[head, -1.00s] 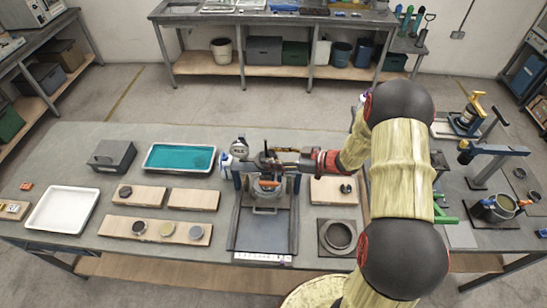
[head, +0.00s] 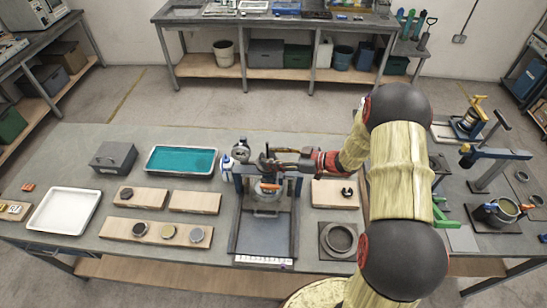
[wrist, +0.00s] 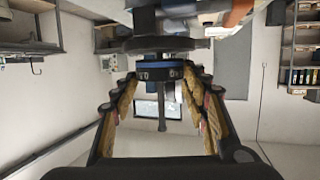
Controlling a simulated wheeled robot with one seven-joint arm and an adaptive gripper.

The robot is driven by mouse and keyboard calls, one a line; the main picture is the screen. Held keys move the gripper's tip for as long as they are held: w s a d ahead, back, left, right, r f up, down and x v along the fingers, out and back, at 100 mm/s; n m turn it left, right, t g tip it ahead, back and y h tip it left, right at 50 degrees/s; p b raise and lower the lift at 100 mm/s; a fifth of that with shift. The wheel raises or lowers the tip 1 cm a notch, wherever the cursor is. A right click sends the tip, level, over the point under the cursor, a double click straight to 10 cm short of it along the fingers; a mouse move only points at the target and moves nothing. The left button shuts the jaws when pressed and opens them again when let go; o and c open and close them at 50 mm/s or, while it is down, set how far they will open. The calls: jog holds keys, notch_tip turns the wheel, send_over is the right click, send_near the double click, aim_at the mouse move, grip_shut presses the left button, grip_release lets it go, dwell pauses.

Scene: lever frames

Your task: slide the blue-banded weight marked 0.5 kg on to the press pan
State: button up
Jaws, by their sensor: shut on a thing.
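The blue-banded weight (wrist: 158,66) sits between the two fingers of my gripper (wrist: 161,78) in the wrist view. It is dark with a blue band, and its small marking is too small to read. A dark round disc (wrist: 168,44), which looks like the press pan, lies against its upper side in that picture; whether they touch is unclear. A thin dark stem sticks out from the weight's other side. In the head view, my gripper (head: 272,160) is over the top of the press (head: 239,186), shut, and the weight is hard to make out there.
Wooden boards with dark and metal weights (head: 167,231) lie left of the press. A teal tray (head: 182,160), a grey box (head: 113,157) and a white tray (head: 63,210) are further left. A ring-shaped fixture (head: 340,238) and a board (head: 334,195) are to the right.

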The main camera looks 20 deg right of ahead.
jog(key=shift+f, duration=0.35)
dwell(0.5)
jog(key=o, duration=1.4)
jog(key=shift+o, duration=0.2)
jog(key=shift+f, duration=0.1)
jog(key=shift+v, duration=0.75)
jog(key=shift+p+v, duration=1.4)
jog(key=shift+v, duration=1.35)
